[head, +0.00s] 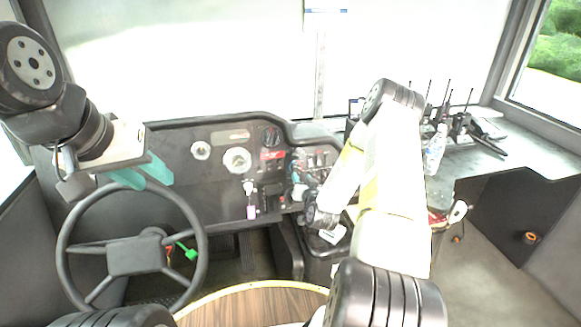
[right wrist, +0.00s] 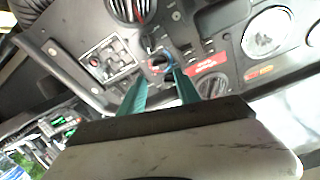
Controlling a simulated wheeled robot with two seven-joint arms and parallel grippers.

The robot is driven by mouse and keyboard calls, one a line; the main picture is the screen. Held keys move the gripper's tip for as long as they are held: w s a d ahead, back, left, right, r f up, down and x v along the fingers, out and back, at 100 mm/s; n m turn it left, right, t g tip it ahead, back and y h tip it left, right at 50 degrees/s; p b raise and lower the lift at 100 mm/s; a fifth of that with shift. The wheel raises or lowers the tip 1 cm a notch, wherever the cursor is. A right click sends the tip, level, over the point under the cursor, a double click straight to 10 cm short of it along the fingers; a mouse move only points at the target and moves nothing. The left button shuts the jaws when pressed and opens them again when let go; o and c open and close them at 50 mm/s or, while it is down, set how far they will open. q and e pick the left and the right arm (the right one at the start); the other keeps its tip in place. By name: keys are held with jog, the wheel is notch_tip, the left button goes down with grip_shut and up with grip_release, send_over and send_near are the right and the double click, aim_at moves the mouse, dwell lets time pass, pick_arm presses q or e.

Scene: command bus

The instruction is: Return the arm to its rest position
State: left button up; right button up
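My left gripper (head: 143,175) is at the left of the head view, above the top of the steering wheel (head: 203,233). Its two teal fingers are apart with nothing seen between them. My right arm reaches forward from the bottom across the centre right of the head view, and its hand is near the centre of the dashboard (head: 215,185). In the right wrist view my right gripper (right wrist: 160,82) has two teal fingers apart, pointing at the panel. A small round knob with a blue and red ring (right wrist: 160,63) shows just beyond the fingertips. I cannot tell whether they touch it.
The dashboard carries gauges (head: 237,160), switches and a red label (right wrist: 207,64). Several radios with antennas (head: 460,125) and a clear bottle (head: 435,150) stand on the right counter (head: 470,157). A round wooden surface (head: 255,305) is at the bottom. A windshield post rises behind.

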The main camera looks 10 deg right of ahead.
jog(key=shift+s, duration=0.1)
jog(key=s+a+r+n+g+y, duration=0.1)
jog(key=s+r+g, duration=0.1)
jog(key=r, duration=0.6)
jog(key=s+a+r+n+g, duration=0.1)
jog(key=s+a+r+n, duration=0.1)
jog(key=r, duration=0.5)
jog(key=s+a+r+n+g+y, duration=0.1)
jog(key=s+r+g, duration=0.15)
jog(key=r, duration=0.55)
jog(key=s+a+r+g, duration=0.1)
jog(key=s+r, duration=0.2)
jog(key=s, duration=0.7)
jog(key=s+a+r+g, duration=0.1)
jog(key=s+r, duration=0.2)
jog(key=s, duration=0.7)
jog(key=s+a+r+g, duration=0.1)
jog(key=s+r+g, duration=0.1)
jog(key=s, duration=0.8)
jog(key=shift+a+r, duration=0.2)
jog(key=shift+r, duration=0.55)
